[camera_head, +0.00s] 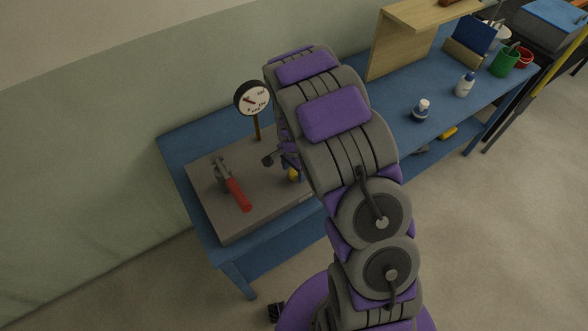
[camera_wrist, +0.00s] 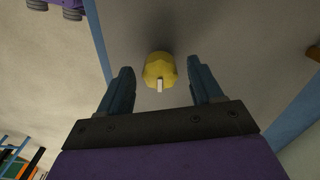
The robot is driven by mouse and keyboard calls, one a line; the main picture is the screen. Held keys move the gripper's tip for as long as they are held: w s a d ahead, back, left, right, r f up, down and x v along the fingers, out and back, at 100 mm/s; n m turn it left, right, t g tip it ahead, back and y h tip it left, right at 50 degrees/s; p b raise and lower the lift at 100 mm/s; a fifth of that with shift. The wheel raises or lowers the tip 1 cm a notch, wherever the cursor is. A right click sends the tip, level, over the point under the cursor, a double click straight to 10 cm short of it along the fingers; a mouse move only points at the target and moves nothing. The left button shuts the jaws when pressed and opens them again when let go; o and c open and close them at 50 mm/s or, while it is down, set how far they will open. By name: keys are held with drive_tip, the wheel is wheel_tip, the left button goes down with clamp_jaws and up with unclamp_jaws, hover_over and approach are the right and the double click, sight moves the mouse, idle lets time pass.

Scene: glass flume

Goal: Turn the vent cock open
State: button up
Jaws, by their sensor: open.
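A yellow faceted knob (camera_wrist: 160,70) with a pale bar on its near side sits on the grey block in the wrist view; I take it for the vent cock. It also shows, partly hidden by my arm, in the head view (camera_head: 293,174). My gripper (camera_wrist: 161,80) is open, with one dark finger on each side of the knob. Gaps show between the knob and both fingers. In the head view my gripper (camera_head: 283,160) is over the right part of the block, partly hidden by my arm.
The grey block (camera_head: 215,215) lies on a blue bench (camera_head: 178,143). Bottles (camera_head: 421,110), a wooden stand (camera_head: 400,45) and a green pot (camera_head: 505,60) are to the right.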

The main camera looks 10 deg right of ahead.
drive_tip(key=shift+a, duration=0.1)
drive_tip(key=shift+c, duration=0.2)
drive_tip(key=shift+c, duration=0.6)
drive_tip(key=c, duration=0.9)
